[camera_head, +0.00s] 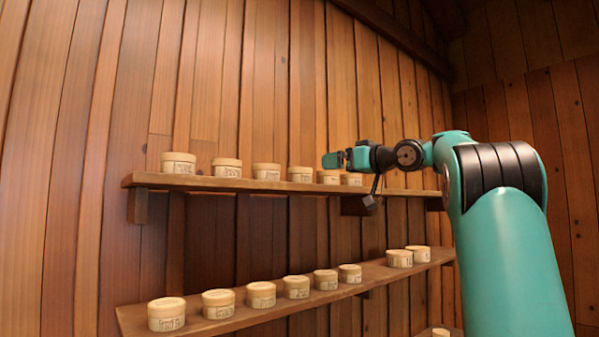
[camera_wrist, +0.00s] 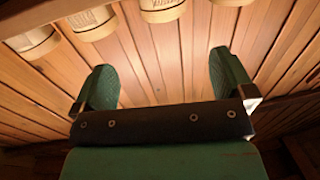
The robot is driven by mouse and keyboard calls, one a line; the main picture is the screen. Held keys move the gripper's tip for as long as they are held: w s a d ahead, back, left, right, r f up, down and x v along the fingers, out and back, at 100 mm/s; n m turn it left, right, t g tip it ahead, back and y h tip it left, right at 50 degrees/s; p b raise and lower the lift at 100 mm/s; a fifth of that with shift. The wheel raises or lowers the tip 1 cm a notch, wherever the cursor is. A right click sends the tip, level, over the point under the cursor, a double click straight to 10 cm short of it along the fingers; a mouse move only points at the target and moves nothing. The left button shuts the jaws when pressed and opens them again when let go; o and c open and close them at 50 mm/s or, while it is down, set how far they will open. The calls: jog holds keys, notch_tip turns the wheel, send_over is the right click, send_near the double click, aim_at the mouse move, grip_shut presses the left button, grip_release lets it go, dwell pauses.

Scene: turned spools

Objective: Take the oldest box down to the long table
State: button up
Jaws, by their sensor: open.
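Several round cream boxes with written labels stand on two wall shelves. On the upper shelf (camera_head: 240,186) a row runs from a box at the left end (camera_head: 178,163) to one near my gripper (camera_head: 328,177). On the lower shelf (camera_head: 215,325) are more, from the left-end box (camera_head: 166,314) to a pair at the right (camera_head: 400,258). The labels are too small to read for age. My gripper (camera_head: 335,160) is at the upper shelf's right part, open and empty. In the wrist view its fingers (camera_wrist: 165,80) are apart, with boxes (camera_wrist: 90,22) at the top edge. The long table is not in view.
A plank wall (camera_head: 270,90) stands close behind the shelves.

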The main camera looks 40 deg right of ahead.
aim_at(300, 170)
jog(key=w+p, duration=0.1)
jog(key=w, duration=0.2)
jog(key=w+p, duration=0.1)
jog(key=w, duration=0.2)
jog(key=w+p, duration=0.2)
jog(key=w, duration=0.1)
jog(key=shift+a, duration=0.35)
jog(key=w+p, duration=0.2)
jog(key=w+a+p, duration=0.1)
jog(key=w, duration=0.1)
jog(key=shift+w+p, duration=0.4)
jog(key=shift+w+f, duration=0.15)
jog(key=shift+w, duration=0.15)
jog(key=c, duration=0.9)
jog(key=shift+r+p, duration=0.85)
jog(key=shift+r, duration=4.15)
